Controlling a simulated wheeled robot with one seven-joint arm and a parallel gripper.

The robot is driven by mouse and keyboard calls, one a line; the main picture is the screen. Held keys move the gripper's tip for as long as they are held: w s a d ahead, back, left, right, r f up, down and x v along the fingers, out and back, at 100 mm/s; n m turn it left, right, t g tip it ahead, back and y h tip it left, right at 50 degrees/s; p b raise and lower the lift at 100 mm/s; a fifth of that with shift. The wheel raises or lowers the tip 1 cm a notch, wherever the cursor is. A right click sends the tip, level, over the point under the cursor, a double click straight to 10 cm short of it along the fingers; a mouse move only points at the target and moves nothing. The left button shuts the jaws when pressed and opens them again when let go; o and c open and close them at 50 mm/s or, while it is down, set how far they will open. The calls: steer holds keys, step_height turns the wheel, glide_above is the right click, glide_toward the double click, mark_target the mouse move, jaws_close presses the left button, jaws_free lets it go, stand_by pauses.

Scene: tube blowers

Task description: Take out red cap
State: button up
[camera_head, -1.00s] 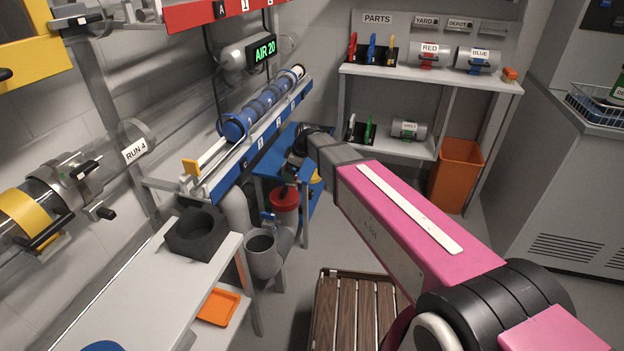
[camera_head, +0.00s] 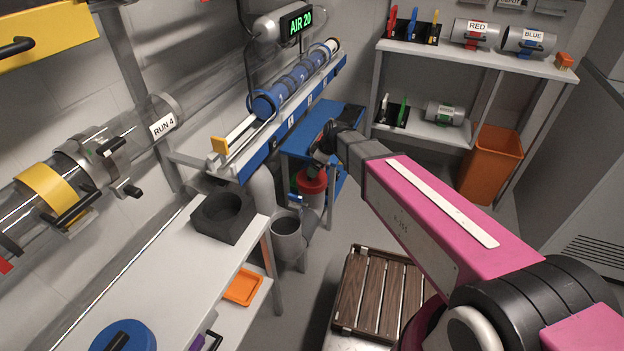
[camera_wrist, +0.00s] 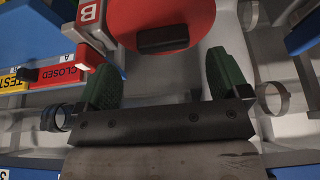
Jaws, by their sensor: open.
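The red cap (camera_head: 312,181) sits on top of a pipe below the blue rail in the head view. In the wrist view the red cap (camera_wrist: 190,15) is a large red disc with a dark bar handle (camera_wrist: 163,40) across it. My gripper (camera_wrist: 160,66) is open, with its two green fingers spread and nothing between them. The handle lies just ahead of the fingertips, between their lines; I see no contact. In the head view my gripper (camera_head: 324,146) is just above the red cap, and its fingers are hard to make out.
A red lever block marked B (camera_wrist: 88,20) and a CLOSED label (camera_wrist: 58,72) are left of the cap in the wrist view. A grey open pipe (camera_head: 287,238) and a bench (camera_head: 175,275) stand near. A slatted wooden platform (camera_head: 380,290) is on the floor.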

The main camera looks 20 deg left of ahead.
steer(key=x, duration=0.4)
steer(key=shift+s+f, duration=0.1)
steer(key=shift+s, duration=0.05)
steer(key=c, duration=1)
